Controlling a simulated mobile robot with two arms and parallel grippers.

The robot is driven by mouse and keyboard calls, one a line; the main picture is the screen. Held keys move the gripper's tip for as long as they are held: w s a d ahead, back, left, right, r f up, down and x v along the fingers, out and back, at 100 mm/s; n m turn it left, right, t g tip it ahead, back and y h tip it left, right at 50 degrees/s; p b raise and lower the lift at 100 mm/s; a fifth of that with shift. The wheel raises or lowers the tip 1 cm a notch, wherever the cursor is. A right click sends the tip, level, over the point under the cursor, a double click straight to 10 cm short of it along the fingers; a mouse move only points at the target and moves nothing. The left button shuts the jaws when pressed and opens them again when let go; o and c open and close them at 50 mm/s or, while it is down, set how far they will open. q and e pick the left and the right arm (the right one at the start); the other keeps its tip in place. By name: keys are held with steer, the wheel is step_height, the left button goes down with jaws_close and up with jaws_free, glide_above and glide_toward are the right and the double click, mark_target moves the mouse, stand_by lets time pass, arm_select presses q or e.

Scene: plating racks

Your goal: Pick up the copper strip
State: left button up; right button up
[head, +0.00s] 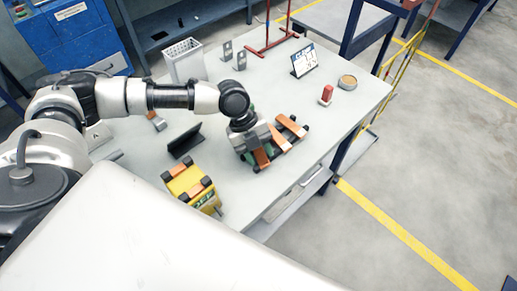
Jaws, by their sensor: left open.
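Several copper-coloured strips with dark ends lie on the grey table near its right edge; one copper strip (291,126) is at the upper right of the group, another copper strip (279,139) is beside it, and a third copper strip (262,157) is below. My left gripper (257,152) points down over the left part of this group, open. Its fingers and the strips overlap in the view, so I cannot tell whether they touch. Two more copper-coloured pieces lie on top of a yellow box (182,185) to the lower left. My right gripper is not in view.
A black stand (185,140) is left of my gripper. A white basket (184,61), small grey plates (227,51), a sign (304,61), a red block (326,95) and a round tin (347,82) stand farther back. Bare table (345,112) lies right of the strips.

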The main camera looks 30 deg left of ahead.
arm_select(q)
steer(key=shift+f, duration=0.1)
jaws_close()
steer(key=shift+r, duration=0.2)
